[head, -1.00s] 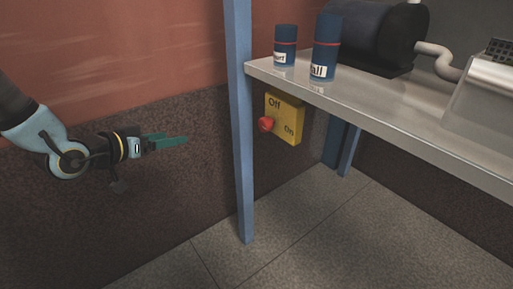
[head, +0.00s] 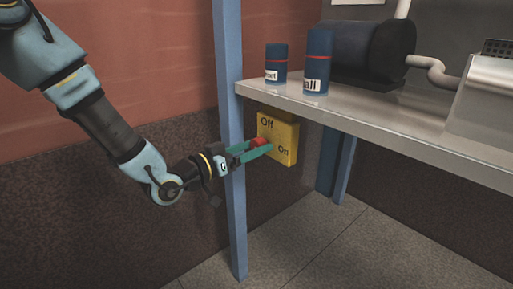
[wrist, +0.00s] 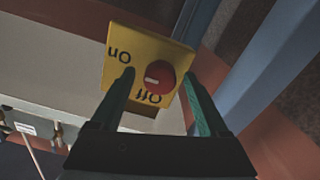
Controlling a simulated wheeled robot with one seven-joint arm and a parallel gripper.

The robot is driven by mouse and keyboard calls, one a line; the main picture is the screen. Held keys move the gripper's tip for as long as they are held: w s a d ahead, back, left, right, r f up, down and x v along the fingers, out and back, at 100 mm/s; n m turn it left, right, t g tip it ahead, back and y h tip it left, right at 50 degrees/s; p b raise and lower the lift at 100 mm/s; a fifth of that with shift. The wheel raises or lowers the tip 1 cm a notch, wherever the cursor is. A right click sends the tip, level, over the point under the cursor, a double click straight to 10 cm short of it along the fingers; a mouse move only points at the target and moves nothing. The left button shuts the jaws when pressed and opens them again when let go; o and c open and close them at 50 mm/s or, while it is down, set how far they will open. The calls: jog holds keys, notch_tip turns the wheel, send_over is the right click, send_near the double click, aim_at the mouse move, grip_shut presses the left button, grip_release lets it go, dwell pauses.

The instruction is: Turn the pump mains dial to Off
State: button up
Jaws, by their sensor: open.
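The yellow pump mains box (head: 288,140) is below the bench, right of the blue post. It reads "Off" at upper left and "On" at lower right. Its red dial (head: 260,141) is partly hidden by my green fingers. My gripper (head: 256,149) is open at the dial. In the wrist view the box (wrist: 130,30) appears upside down, and the red dial (wrist: 161,77) lies between my two fingertips (wrist: 160,77), with gaps showing. The dial's white mark points left in that view, on the side of the "On" and "Off" labels; its exact setting is unclear.
A blue post (head: 232,200) stands just left of the box, close to my wrist. The metal bench (head: 370,130) overhangs the box. Two blue canisters, a shorter one (head: 276,65) and a taller one (head: 318,65), stand on it. The floor (head: 330,245) below is clear.

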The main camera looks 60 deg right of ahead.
jog(key=shift+s+d, duration=0.2)
jog(key=shift+d, duration=0.45)
grip_shut()
